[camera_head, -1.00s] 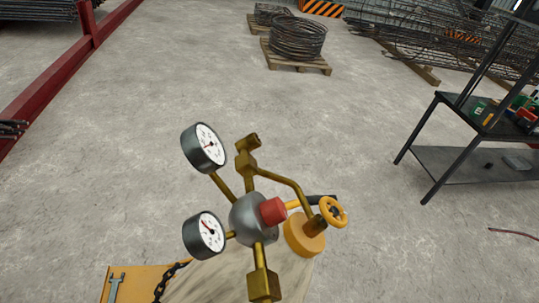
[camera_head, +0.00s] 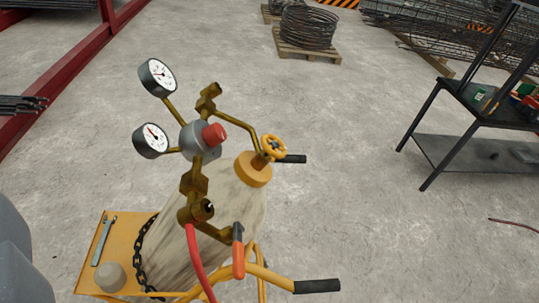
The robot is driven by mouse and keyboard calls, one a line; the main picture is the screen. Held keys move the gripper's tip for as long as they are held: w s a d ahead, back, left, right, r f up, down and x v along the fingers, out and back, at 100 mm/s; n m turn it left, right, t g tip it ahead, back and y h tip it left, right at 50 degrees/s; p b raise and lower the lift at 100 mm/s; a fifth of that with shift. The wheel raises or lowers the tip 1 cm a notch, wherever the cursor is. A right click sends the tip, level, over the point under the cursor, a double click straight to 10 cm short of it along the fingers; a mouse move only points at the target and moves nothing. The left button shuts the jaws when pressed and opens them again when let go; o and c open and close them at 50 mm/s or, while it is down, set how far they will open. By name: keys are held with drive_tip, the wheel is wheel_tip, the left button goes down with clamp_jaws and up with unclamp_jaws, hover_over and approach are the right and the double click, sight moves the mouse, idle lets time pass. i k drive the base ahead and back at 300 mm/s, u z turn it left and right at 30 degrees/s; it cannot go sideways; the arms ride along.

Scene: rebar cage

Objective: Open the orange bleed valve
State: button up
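A gas cylinder (camera_head: 222,195) with a pale, streaked body stands in a yellow-orange cart (camera_head: 95,262). Above it is a brass manifold (camera_head: 194,180) with two white-faced gauges, the upper gauge (camera_head: 157,77) and the lower gauge (camera_head: 151,140), and a grey regulator with a red knob (camera_head: 214,133). A yellow-orange handwheel (camera_head: 273,147) sits on the cylinder's orange cap. A short lever with an orange-red end (camera_head: 238,262) shows below the manifold. I cannot tell which orange part is the bleed valve, or whether it is open. My gripper is not in view.
A red hose (camera_head: 194,255) hangs from the manifold. A chain (camera_head: 140,250) and a wrench (camera_head: 104,240) are at the cart's left. A dark shelf (camera_head: 470,155) stands right. The concrete floor between is clear.

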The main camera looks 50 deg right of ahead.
sight(238, 252)
drive_tip(key=z, duration=0.1)
drive_tip(key=k, duration=0.25)
drive_tip(key=z, duration=0.75)
drive_tip(key=i, duration=1)
drive_tip(key=z, duration=0.25)
drive_tip(key=k, duration=0.95)
drive_tip(key=u, duration=0.45)
